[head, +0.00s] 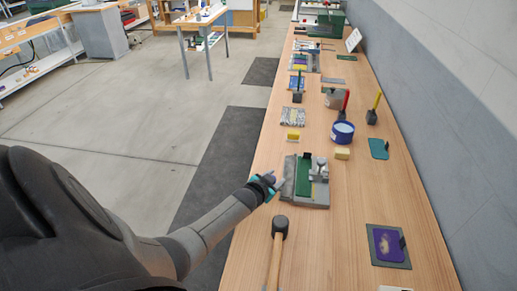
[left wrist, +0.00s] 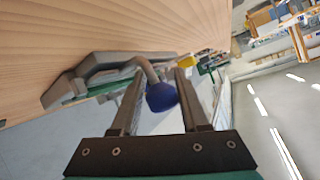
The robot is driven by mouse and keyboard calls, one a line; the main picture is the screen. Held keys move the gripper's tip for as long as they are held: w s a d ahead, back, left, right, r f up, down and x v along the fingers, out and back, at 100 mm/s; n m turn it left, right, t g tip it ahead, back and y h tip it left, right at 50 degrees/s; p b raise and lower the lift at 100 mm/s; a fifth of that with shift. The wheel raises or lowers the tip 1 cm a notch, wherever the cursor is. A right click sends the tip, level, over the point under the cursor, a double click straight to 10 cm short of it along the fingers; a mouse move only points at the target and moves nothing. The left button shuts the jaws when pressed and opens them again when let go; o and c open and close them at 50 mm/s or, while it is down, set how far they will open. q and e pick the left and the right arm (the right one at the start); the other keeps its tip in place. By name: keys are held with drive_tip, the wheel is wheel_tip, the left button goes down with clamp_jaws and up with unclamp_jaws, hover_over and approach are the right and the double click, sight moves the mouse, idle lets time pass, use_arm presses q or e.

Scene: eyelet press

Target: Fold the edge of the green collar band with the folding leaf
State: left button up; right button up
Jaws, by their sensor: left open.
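The grey folding fixture (head: 318,202) stands on the bench, with the green collar band (head: 304,176) lying along it. A grey plate, seemingly the folding leaf (head: 289,178), runs along the fixture's left side. My left gripper (head: 277,185) is at that left side. In the left wrist view my left gripper (left wrist: 160,74) is open, and a dark blue ball knob (left wrist: 162,97) on a bent grey lever (left wrist: 147,70) sits between its fingers. I cannot tell whether either finger touches the knob. The band is mostly hidden in that view. My right gripper is out of view.
A mallet (head: 279,228) lies just in front of the fixture. A yellow block (head: 342,153), a blue tub (head: 342,132) and a yellow-and-white piece (head: 293,134) are behind it. A purple piece on a dark mat (head: 388,262) lies front right. Bench right of the fixture is clear.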

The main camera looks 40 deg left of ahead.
use_arm(q)
drive_tip(key=shift+p+v, duration=1.7)
drive_tip(key=shift+v, duration=0.3)
drive_tip(key=p+v, duration=0.3)
drive_tip(key=v, duration=0.1)
drive_tip(key=shift+s+a+f+p, duration=0.2)
drive_tip(key=shift+a+p, duration=0.1)
drive_tip(key=shift+a, duration=0.1)
drive_tip(key=shift+p+v, duration=0.45)
drive_tip(key=shift+v, duration=1)
drive_tip(key=v, duration=0.5)
drive_tip(key=shift+s+a+f, duration=0.2)
drive_tip(key=shift+s+a, duration=0.05)
drive_tip(key=shift+s, duration=0.35)
drive_tip(key=v, duration=1.5)
drive_tip(key=shift+s, duration=0.1)
